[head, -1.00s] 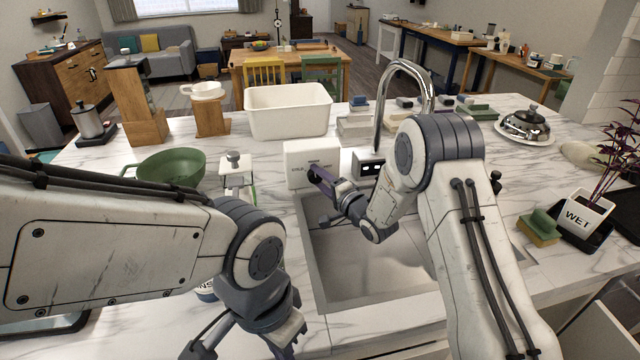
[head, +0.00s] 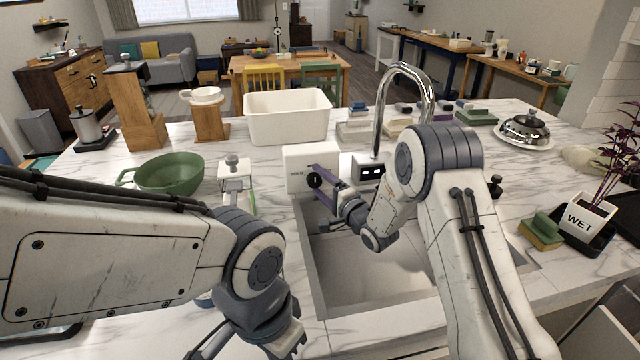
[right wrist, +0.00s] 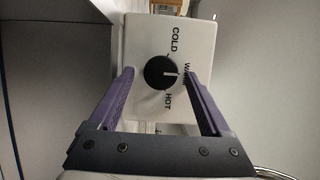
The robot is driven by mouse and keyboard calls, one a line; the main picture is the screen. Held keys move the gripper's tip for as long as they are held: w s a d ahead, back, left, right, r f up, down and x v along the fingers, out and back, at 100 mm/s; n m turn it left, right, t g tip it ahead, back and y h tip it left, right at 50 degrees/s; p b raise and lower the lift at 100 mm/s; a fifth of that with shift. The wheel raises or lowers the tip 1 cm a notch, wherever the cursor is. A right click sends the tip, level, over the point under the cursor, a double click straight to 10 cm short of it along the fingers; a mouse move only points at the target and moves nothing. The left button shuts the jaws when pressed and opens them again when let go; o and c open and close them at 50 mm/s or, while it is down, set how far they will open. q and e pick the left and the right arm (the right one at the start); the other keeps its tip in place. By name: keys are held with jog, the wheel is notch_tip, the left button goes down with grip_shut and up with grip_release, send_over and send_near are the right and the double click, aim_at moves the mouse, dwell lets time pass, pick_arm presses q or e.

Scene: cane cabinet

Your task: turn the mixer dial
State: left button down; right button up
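The mixer dial (head: 313,181) is a round black knob on the front of a white box (head: 297,159) behind the sink. In the right wrist view the dial (right wrist: 160,72) shows a white pointer line directed at the WARM label, between COLD and HOT. My right gripper (head: 319,184) is open; in the right wrist view its purple fingers (right wrist: 155,78) stand on either side of the dial, with gaps between them and the knob. My left gripper (head: 245,350) is low at the front of the counter, apparently open and empty, partly cut off by the frame.
The sink (head: 370,270) lies below my right arm. A green colander (head: 170,174), a white basin (head: 288,117) and a sponge (head: 541,232) are on the counter.

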jog(key=b+v, duration=0.2)
jog(key=v, duration=0.8)
jog(key=shift+s, duration=0.2)
jog(key=shift+d, duration=0.1)
jog(key=s+a+n+g+h+p, duration=0.1)
jog(key=s+a+n+g+h, duration=0.45)
jog(key=s+n, duration=0.4)
jog(key=s+d+r+n+g+h, duration=0.1)
jog(key=s+n+g, duration=0.2)
jog(key=s, duration=0.6)
jog(key=s+d+r+n+g+h+p, duration=0.1)
jog(key=s+n+g, duration=0.2)
jog(key=s, duration=0.6)
jog(key=s+d+r+n+g+h, duration=0.1)
jog(key=s+n+g, duration=0.2)
jog(key=s, duration=0.7)
jog(key=shift+d, duration=0.4)
